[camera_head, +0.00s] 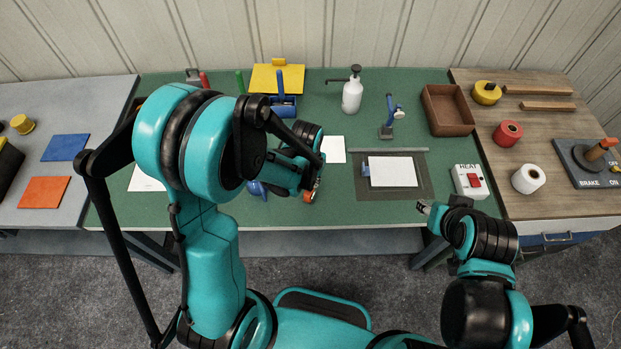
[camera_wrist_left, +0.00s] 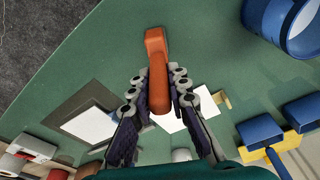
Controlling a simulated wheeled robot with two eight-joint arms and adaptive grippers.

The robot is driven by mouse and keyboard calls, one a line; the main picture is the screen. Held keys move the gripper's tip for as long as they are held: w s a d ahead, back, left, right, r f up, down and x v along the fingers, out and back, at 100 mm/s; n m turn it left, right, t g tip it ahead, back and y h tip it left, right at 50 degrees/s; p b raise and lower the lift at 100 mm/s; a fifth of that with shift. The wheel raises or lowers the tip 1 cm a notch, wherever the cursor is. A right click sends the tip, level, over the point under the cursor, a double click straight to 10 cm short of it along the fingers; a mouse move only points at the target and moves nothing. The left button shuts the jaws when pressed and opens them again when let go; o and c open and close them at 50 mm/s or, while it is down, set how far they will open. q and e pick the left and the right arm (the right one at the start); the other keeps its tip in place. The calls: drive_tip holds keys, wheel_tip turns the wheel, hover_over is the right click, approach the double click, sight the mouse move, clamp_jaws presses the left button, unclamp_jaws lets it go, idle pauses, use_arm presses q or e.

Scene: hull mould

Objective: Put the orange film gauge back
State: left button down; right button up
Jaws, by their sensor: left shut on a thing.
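The orange film gauge (camera_wrist_left: 156,62) is between the fingers of my left gripper (camera_wrist_left: 158,88) in the left wrist view. Its wider end points away from the gripper. In the head view a small orange part of the gauge (camera_head: 309,196) shows below my left gripper (camera_head: 313,183), near the green table's front edge; my arm hides much of the area around it. I cannot tell its exact height above the table. My right gripper (camera_head: 424,207) is near the table's front right edge, apart from the gauge; its finger opening is too small to tell.
An orange square (camera_head: 45,191) and a blue square (camera_head: 66,147) lie on the grey left table. A dark-framed white sheet (camera_head: 392,171), heat switch box (camera_head: 468,181), spray bottle (camera_head: 352,95), brown tray (camera_head: 447,109) and yellow board (camera_head: 263,79) occupy the green table (camera_head: 355,213).

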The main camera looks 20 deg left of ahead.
use_arm(q)
drive_tip(key=shift+f, duration=0.2)
drive_tip(key=c, duration=1.5)
unclamp_jaws()
drive_tip(key=shift+o, duration=0.2)
drive_tip(key=shift+r, duration=0.25)
wheel_tip(320, 180, up, 11)
drive_tip(key=s+p, duration=0.2)
drive_tip(key=p, duration=0.1)
wheel_tip(320, 180, up, 6)
drive_tip(key=t, duration=0.2)
hover_over(309, 192)
drive_tip(key=s+a, duration=0.2)
drive_tip(key=s, duration=0.1)
drive_tip(key=s+a+r+n+t, duration=0.1)
drive_tip(key=s+a+r+t, duration=0.1)
drive_tip(key=s, duration=0.4)
drive_tip(key=shift+a+r+t, duration=0.35)
drive_tip(key=shift+r+t, duration=0.45)
drive_tip(key=shift+r, duration=0.5)
